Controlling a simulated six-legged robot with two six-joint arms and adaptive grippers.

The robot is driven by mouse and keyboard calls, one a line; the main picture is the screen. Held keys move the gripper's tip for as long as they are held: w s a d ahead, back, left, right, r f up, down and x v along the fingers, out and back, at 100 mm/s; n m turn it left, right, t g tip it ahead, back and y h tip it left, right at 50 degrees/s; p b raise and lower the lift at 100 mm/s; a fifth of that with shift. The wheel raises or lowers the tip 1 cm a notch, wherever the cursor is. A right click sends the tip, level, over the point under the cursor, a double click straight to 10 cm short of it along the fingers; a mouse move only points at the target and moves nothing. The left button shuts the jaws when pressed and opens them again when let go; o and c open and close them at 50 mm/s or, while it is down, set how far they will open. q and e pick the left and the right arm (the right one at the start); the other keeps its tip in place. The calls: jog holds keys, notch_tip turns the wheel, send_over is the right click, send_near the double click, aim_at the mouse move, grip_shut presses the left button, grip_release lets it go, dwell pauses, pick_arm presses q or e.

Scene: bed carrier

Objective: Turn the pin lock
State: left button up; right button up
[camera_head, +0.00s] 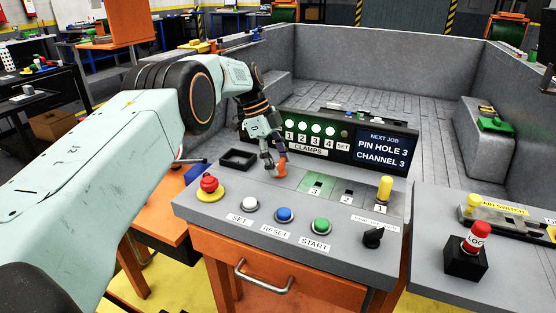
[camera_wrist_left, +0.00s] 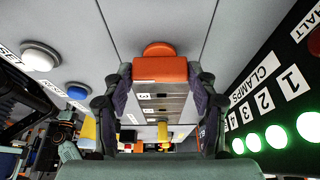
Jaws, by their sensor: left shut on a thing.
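My left gripper (camera_head: 272,160) reaches down to the grey console (camera_head: 232,176) from the upper left in the head view. It is shut on an orange knob, which I take for the pin lock. In the left wrist view the orange knob (camera_wrist_left: 160,69) sits between the two fingers, with a rounded orange part at its far side. In the head view the fingers partly hide the orange knob (camera_head: 281,168). A yellow pin (camera_head: 384,188) stands upright at hole 1. Holes 2 (camera_head: 347,194) and 3 (camera_head: 317,187) show no pin. My right gripper is not in view.
A red emergency button (camera_head: 209,184), white SET (camera_head: 250,204), blue RESET (camera_head: 284,214) and green START (camera_head: 320,225) buttons line the console front. Behind is a display panel (camera_head: 383,148) reading "PIN HOLE 3 CHANNEL 3". A red-topped lock post (camera_head: 476,238) stands right.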

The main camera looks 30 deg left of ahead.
pick_arm(q)
jog(key=shift+a, duration=0.15)
jog(key=o, duration=1.1)
jog(key=shift+o, duration=0.2)
jog(key=v, duration=0.7)
jog(key=shift+r, duration=0.2)
